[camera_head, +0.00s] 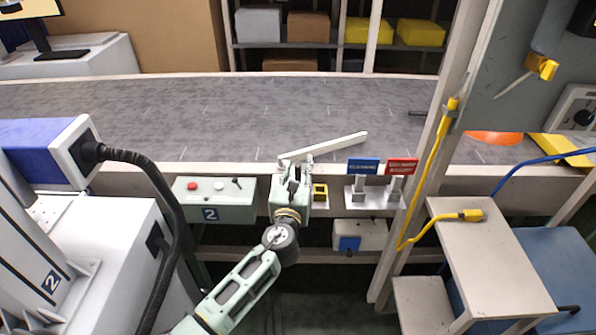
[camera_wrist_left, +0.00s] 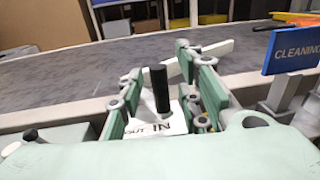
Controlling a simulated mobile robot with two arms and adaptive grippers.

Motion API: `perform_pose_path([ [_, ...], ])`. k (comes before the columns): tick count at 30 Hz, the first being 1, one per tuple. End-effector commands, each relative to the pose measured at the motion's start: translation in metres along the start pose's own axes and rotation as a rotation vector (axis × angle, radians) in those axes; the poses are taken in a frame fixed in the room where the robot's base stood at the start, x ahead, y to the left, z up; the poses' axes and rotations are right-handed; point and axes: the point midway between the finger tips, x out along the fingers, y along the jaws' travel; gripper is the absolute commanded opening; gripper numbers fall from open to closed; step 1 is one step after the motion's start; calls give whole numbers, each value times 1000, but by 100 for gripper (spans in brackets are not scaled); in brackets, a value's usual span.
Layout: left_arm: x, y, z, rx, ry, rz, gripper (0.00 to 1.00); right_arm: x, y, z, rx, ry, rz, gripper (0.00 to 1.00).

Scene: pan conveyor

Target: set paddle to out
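The white paddle (camera_head: 330,146) is a long bar reaching over the near side of the grey conveyor, angled to the right and away. It also shows behind the fingers in the left wrist view (camera_wrist_left: 218,49). A black upright lever handle (camera_wrist_left: 160,88) stands on a white plate (camera_wrist_left: 174,119) marked OUT on the left and IN on the right; it stands behind the IN word. My left gripper (camera_head: 293,172) is at the conveyor's front edge. In the wrist view its fingers (camera_wrist_left: 160,82) are apart, one on each side of the handle; contact is unclear. My right gripper is out of view.
A control box (camera_head: 215,200) with buttons is left of my gripper. Blue (camera_head: 363,166) and red (camera_head: 402,167) signs stand close on the right. A post with a yellow cable (camera_head: 432,165) rises further right. The conveyor belt (camera_head: 150,115) is mostly clear.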

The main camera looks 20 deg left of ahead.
Motion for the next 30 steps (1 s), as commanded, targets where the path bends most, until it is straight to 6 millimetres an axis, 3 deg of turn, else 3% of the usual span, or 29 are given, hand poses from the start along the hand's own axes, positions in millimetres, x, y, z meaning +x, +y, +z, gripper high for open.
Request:
perform_pose_path([
  [3, 0, 0, 0, -1, 0, 0, 33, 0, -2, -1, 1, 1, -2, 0],
  [15, 0, 0, 0, 0, 0, 1, 0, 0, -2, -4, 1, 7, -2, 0],
  [30, -2, 4, 0, 8, 1, -18, 0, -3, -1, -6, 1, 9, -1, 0],
])
